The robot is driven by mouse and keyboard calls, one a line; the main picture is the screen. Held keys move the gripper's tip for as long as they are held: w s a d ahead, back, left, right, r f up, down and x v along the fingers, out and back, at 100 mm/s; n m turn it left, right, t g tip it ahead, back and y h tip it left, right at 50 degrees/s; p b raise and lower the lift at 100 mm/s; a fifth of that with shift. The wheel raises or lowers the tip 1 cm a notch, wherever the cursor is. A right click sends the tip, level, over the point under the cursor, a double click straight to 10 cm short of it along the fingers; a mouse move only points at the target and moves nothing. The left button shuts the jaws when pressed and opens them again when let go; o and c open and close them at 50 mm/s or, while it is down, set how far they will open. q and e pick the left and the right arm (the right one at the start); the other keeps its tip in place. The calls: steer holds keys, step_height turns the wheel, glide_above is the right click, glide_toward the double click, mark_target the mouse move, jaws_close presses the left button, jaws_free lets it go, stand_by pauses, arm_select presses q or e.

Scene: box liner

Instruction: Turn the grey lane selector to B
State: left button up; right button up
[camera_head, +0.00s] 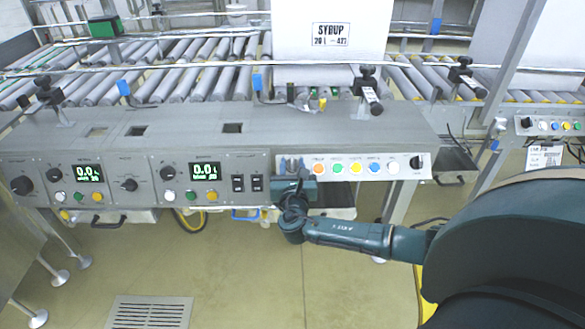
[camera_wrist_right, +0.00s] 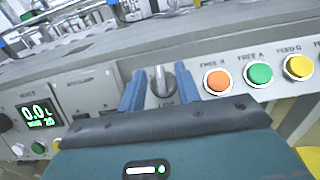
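The grey lane selector (camera_wrist_right: 160,82) shows in the right wrist view, on the light panel left of the orange button. Its pointer looks roughly upright. My right gripper (camera_wrist_right: 160,92) has its two blue fingers on either side of the selector, with a visible gap on each side, so it is open. Whether the fingertips touch the panel I cannot tell. In the head view the right gripper (camera_head: 291,166) is in front of the left end of the button panel (camera_head: 304,158) and mostly hides the selector. My left gripper is not in view.
The panel carries orange (camera_head: 319,169), green, yellow, blue and white buttons and a black knob (camera_head: 417,162) at its right end. Two green displays (camera_head: 205,171) with knobs and switches are to the left. Roller conveyors and a SYRUP box (camera_head: 330,60) stand behind. The floor in front is clear.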

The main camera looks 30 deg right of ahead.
steer(key=shift+w+d, duration=0.2)
steer(key=shift+w, duration=0.1)
steer(key=shift+c, duration=0.4)
steer(key=c, duration=0.6)
steer(key=shift+s+f, duration=0.1)
jaws_close()
steer(key=shift+a, duration=0.1)
